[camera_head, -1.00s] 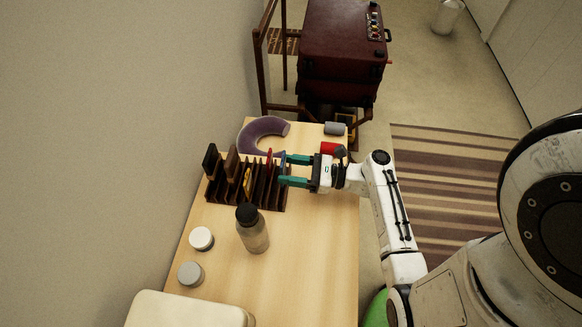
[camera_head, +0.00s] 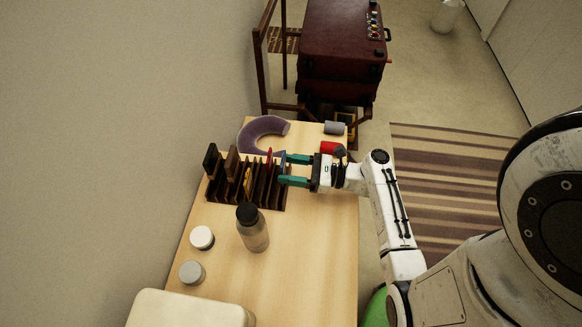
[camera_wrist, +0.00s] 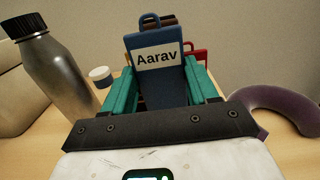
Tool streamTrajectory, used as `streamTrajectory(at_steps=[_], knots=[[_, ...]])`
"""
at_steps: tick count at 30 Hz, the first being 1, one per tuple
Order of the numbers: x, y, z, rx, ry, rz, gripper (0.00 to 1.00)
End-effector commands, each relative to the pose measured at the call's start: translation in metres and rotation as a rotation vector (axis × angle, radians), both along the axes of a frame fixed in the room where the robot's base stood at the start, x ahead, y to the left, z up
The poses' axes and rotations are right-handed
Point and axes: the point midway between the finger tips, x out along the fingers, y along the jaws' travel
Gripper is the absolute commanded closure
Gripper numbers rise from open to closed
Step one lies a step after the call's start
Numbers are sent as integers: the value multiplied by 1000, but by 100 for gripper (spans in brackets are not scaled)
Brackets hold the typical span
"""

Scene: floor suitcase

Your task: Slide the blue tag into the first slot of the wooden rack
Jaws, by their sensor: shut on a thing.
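The blue tag (camera_wrist: 160,80) stands upright between the teal fingers of my gripper (camera_wrist: 162,88), its white "Aarav" label facing the wrist camera. In the head view only a sliver of the blue tag (camera_head: 282,157) shows at the fingertips of my gripper (camera_head: 284,169). My gripper is shut on it at the right end of the dark wooden rack (camera_head: 222,198). The tag's lower edge is hidden, so I cannot tell whether it sits in a slot. A red tag (camera_head: 269,157) stands just left of it in the rack.
A yellow tag (camera_head: 248,180) and dark brown tags (camera_head: 211,159) stand further left in the rack. A bottle (camera_head: 252,230) stands in front. A purple neck pillow (camera_head: 258,131) and a red item (camera_head: 328,147) lie behind.

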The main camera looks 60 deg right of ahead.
Motion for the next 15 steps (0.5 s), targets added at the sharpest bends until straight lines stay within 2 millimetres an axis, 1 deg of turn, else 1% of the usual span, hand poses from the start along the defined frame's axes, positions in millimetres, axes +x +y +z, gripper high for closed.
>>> streamTrajectory(at_steps=[15], knots=[[0,0,-9,0,0,0,75]])
